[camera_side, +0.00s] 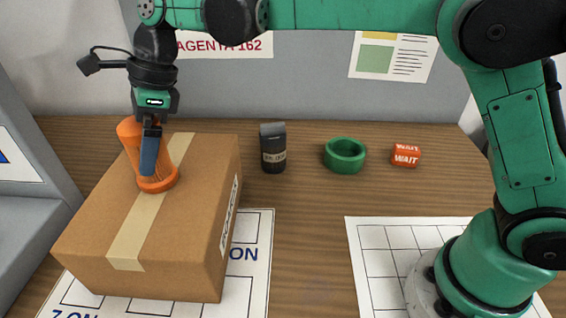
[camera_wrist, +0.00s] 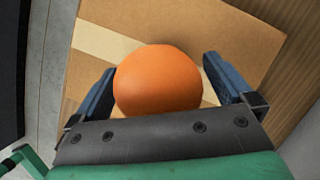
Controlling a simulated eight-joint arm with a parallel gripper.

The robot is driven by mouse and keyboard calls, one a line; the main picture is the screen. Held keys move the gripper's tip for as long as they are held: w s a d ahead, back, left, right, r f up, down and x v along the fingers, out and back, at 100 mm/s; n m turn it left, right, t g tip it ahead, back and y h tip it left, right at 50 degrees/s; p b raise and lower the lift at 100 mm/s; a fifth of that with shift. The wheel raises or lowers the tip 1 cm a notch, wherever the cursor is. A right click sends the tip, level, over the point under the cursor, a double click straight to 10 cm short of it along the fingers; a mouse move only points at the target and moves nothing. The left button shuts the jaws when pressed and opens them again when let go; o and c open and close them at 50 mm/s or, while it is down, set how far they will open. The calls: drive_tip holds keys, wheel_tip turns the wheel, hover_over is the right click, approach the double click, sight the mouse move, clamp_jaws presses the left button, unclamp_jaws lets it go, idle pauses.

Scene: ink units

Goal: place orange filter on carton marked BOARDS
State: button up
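My gripper (camera_side: 149,172) is lowered over the filter from above. In the wrist view the round orange top of the filter (camera_wrist: 157,82) lies between the two blue fingers of my gripper (camera_wrist: 158,68). The fingers are spread, with a gap visible at the right side and a thin one at the left. A white label (camera_side: 231,213) is on the carton's right side; its lettering is too slanted to read surely.
The carton rests on a white printed mat (camera_side: 255,285). A dark canister (camera_side: 273,148), a green ring (camera_side: 344,156) and a small orange WAIT block (camera_side: 406,156) stand to the right. A white grid sheet (camera_side: 378,270) lies at front right. Bare wood is between.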

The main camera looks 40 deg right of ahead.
drive_tip(key=v, duration=1.2)
drive_tip(key=s+d+f+n+t+h, duration=0.2)
drive_tip(key=s+d+f+n+t, duration=0.15)
drive_tip(key=d+n, duration=0.6)
drive_tip(key=s+d+f+n+t+h, duration=0.2)
drive_tip(key=s+d+f+n, duration=0.6)
drive_tip(key=s+f+n, duration=0.1)
drive_tip(key=shift+s+d+f+n+t, duration=0.15)
drive_tip(key=shift+s+f+n+t, duration=0.25)
drive_tip(key=shift+f+n, duration=0.55)
